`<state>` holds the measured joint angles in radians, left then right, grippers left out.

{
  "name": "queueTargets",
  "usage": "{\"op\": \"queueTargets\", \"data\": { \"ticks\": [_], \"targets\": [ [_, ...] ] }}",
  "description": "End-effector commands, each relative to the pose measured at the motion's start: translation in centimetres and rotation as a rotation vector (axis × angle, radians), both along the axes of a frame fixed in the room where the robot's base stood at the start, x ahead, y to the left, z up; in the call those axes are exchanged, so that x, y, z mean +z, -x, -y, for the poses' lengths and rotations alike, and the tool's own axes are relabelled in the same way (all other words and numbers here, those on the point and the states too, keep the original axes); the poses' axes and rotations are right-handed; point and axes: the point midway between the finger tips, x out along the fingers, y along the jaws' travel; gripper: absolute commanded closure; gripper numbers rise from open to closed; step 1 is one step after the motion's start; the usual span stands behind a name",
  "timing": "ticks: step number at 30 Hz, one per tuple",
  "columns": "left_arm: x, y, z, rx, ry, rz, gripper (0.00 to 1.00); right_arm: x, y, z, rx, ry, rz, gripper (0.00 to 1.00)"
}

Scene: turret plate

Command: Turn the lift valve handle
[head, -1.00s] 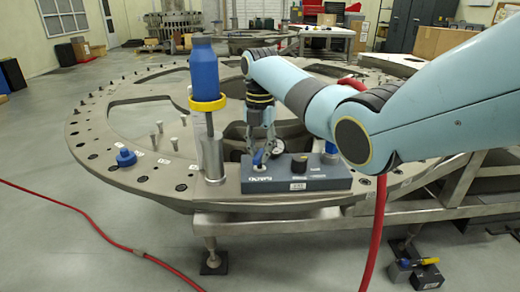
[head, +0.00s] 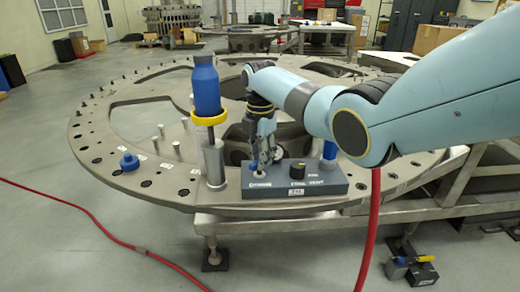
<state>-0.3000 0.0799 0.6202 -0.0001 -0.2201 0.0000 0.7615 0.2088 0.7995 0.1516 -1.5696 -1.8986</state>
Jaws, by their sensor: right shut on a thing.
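A grey control block (head: 328,187) stands at the near edge of the turret plate (head: 128,182). My right gripper (head: 263,161) comes down over its left end. The gripper is shut on the lift valve handle (head: 259,175), the small lever there. The fingers hide most of the handle, and only a pale bit at its foot shows. How far the handle is turned cannot be told. My left gripper is out of view.
A blue cylinder with a yellow ring (head: 207,92) stands on a metal post just left of the block. A black knob (head: 297,170) sits on the block's middle. A red hose (head: 370,225) hangs in front. Another red hose (head: 97,229) crosses the floor.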

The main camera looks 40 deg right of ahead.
Motion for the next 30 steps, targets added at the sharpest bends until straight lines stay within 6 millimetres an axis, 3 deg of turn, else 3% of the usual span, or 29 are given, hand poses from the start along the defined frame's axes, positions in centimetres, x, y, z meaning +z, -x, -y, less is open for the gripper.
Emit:
{"op": "queueTargets", "data": {
  "ticks": [6,18,30],
  "targets": [
    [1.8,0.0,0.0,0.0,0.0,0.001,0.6,0.3,0.0,0.0,-0.204,-0.001,0.0,1.0],
    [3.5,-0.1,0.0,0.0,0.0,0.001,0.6,0.2,0.1,0.0,-0.544,0.0,0.0,1.0],
    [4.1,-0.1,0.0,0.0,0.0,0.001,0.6,0.1,0.1,0.0,-0.722,0.0,0.001,1.0]
  ]
}}
